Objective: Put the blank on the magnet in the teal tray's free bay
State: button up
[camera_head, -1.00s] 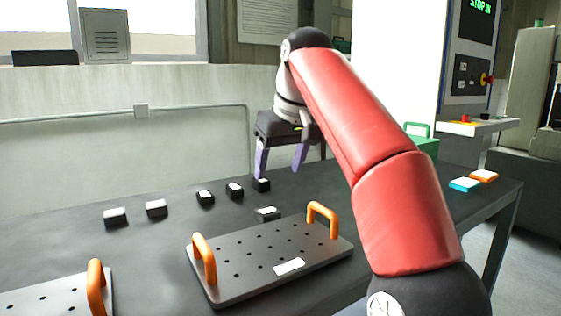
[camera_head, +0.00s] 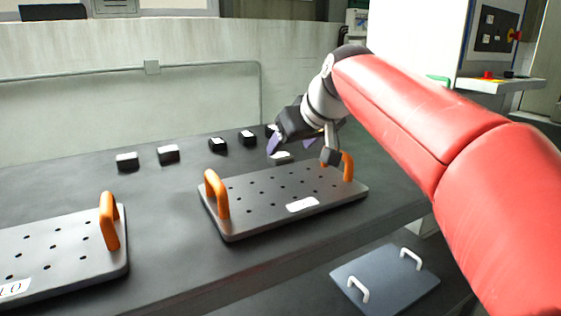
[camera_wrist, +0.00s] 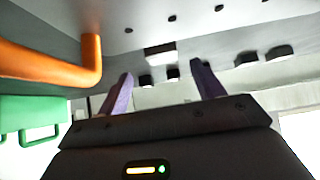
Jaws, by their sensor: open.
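My gripper (camera_head: 293,145) is open and empty, tilted above the back right of a grey perforated plate with orange handles (camera_head: 258,208). Its purple fingers also show in the wrist view (camera_wrist: 161,72), spread apart with nothing between them. A small white-topped block (camera_head: 281,156) shows just below the fingers at the plate's back edge; it also shows in the wrist view (camera_wrist: 160,53). I cannot tell which piece is the blank or the magnet. No teal tray can be made out. In the wrist view a green box with handles (camera_wrist: 32,112) is at the left.
Several black blocks with pale tops (camera_head: 168,154) stand in a row behind the plate on the dark table (camera_head: 165,265). A second perforated plate (camera_head: 60,245) is at the left. A grey board with white handles (camera_head: 390,280) lies lower at the right.

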aim_at(280, 155)
jog(key=x, duration=0.5)
jog(key=shift+s+a+r, duration=0.1)
jog(key=shift+a, duration=0.05)
jog(key=c, duration=1.1)
jog(key=shift+r, duration=0.15)
jog(key=c, duration=0.3)
